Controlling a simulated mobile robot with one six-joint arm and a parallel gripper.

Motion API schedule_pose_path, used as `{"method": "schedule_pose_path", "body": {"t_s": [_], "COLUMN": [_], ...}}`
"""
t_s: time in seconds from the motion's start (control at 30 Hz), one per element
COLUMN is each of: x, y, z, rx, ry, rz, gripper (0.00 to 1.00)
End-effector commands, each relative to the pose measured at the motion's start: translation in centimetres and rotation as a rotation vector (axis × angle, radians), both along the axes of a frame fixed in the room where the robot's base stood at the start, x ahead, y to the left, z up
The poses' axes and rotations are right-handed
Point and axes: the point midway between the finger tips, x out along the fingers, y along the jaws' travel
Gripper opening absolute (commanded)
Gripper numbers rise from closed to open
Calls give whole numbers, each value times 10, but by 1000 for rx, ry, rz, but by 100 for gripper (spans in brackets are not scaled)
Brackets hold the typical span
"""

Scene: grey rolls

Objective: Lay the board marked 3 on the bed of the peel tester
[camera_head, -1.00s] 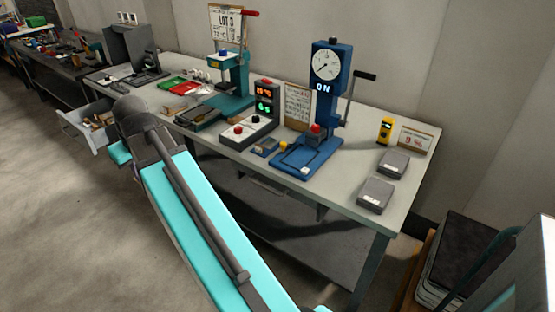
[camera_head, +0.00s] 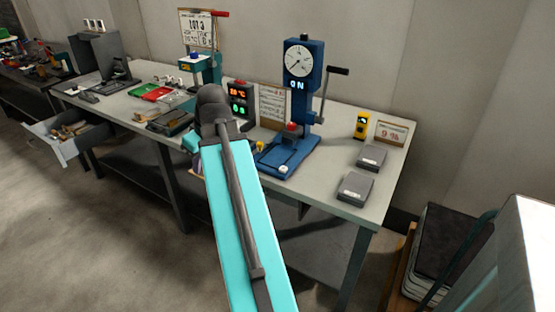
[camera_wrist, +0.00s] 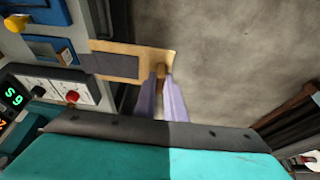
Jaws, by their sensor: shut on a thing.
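In the wrist view my gripper (camera_wrist: 161,84) is shut on a tan board (camera_wrist: 165,60) with a dark grey strip along its left part. The board is held over the floor beside the table edge; its number cannot be read. In the head view my arm hides the gripper and the board. The blue peel tester (camera_head: 303,90) stands upright on the table with a dial, a lit ON and a side lever. Its low blue bed (camera_head: 270,163) lies just right of my arm. Part of a blue base (camera_wrist: 30,17) shows at the wrist view's upper left.
A control box (camera_head: 240,97) with lit digits stands left of the tester, partly behind my arm. Two grey boxes (camera_head: 356,187) and a yellow meter (camera_head: 361,125) are on the right of the table (camera_head: 325,195). An open drawer (camera_head: 65,137) juts out at the left.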

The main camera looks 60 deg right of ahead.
Motion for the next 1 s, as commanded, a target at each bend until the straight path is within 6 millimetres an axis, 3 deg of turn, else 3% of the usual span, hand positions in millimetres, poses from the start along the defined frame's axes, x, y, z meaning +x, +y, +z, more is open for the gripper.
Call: {"method": "schedule_pose_path", "body": {"t_s": [0.5,0.8,1.0], "x": [-100,-160,-187], "y": [-73,-102,-112], "z": [-13,-19,-21], "rx": [7,12,14], "ry": [-1,-1,-1], "rz": [5,14,19], "gripper": [0,0,0]}}
